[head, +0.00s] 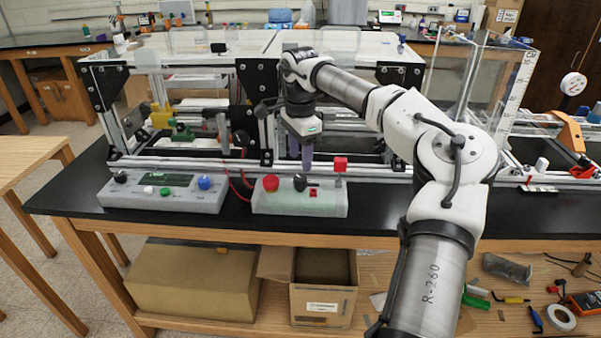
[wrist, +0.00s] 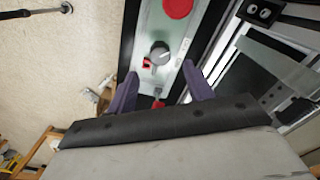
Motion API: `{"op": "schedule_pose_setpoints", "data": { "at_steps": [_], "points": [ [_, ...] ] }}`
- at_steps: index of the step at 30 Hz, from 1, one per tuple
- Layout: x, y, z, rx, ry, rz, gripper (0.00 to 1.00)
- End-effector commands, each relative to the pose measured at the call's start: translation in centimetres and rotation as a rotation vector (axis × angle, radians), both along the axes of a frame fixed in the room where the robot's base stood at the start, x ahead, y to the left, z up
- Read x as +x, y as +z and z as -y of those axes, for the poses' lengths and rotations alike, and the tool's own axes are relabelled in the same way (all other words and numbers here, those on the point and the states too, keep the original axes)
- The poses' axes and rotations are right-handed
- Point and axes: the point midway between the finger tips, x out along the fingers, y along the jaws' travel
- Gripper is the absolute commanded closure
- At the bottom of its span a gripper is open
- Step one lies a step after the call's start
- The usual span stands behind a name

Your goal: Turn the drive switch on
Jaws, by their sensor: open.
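A grey control box (head: 300,203) stands at the front of the black bench top. No readable label shows which is the drive switch. My gripper (head: 300,158) is open and empty, pointing down above and behind the box. In the wrist view, the gripper's purple fingers (wrist: 161,72) are apart. The knob (wrist: 160,52) and small red switch (wrist: 148,63) show beyond them; another red part (wrist: 158,103) shows between them.
A second grey box (head: 163,192) with a blue knob and small buttons stands to the left. An aluminium extrusion frame (head: 210,161) runs close behind both boxes. A clear upright panel (head: 470,80) stands right of my arm.

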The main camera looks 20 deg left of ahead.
Motion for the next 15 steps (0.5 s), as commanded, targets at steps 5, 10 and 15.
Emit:
{"op": "schedule_pose_setpoints", "data": {
  "at_steps": [5,10,15],
  "points": [
    [-0.1,-3.4,0.0,0.001,0.001,-0.004,0.48],
    [-0.1,-5.5,0.0,0.001,0.000,-0.001,0.48],
    [-0.1,-6.4,0.0,0.002,0.000,-0.002,0.48]
  ]
}}
